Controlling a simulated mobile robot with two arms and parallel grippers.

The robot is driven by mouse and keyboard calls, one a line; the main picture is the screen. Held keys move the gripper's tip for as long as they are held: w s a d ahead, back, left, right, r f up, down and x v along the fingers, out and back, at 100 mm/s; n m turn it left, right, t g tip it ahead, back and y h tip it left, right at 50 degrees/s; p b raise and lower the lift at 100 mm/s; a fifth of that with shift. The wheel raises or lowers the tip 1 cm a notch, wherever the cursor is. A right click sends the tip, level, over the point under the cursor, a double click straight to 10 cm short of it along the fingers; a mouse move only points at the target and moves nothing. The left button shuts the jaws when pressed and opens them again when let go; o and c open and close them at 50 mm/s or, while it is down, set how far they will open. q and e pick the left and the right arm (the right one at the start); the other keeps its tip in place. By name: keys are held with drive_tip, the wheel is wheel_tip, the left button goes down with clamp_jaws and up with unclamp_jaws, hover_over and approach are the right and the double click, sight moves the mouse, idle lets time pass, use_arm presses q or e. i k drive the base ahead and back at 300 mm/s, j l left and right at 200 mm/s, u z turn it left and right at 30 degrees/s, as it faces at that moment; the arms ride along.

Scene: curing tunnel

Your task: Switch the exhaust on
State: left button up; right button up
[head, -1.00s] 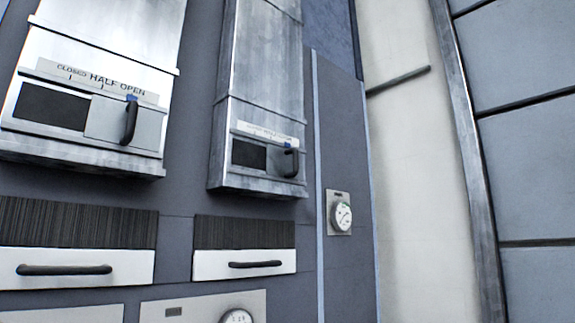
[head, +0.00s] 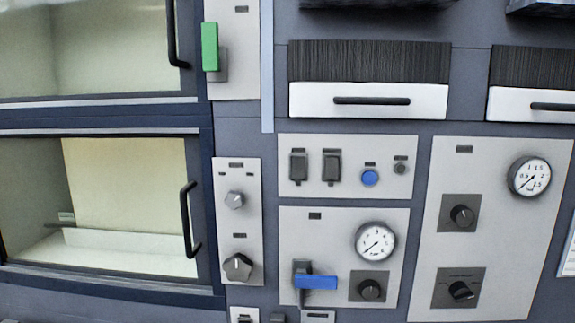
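I cannot read any label that names the exhaust control. A centre panel (head: 350,142) carries two dark rocker-like switches, a left one (head: 298,166) and a right one (head: 332,166), a blue round button (head: 370,177) and a small dark knob (head: 400,168). Below it, a panel holds a gauge (head: 376,241), a blue lever (head: 316,282) lying horizontal and a black knob (head: 370,290). A right panel has a gauge (head: 530,176), an upper knob (head: 461,215) and a lower knob (head: 461,290). Neither of my grippers is in view.
At the left are two glass-fronted chambers with black handles, an upper (head: 90,50) and a lower (head: 130,190). A green lever (head: 210,46) stands upright beside the upper one. Grey knobs (head: 237,267) sit below it. White drawers (head: 370,100) with black handles line the top.

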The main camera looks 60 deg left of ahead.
sight(332, 174)
drive_tip(key=u, duration=1.4)
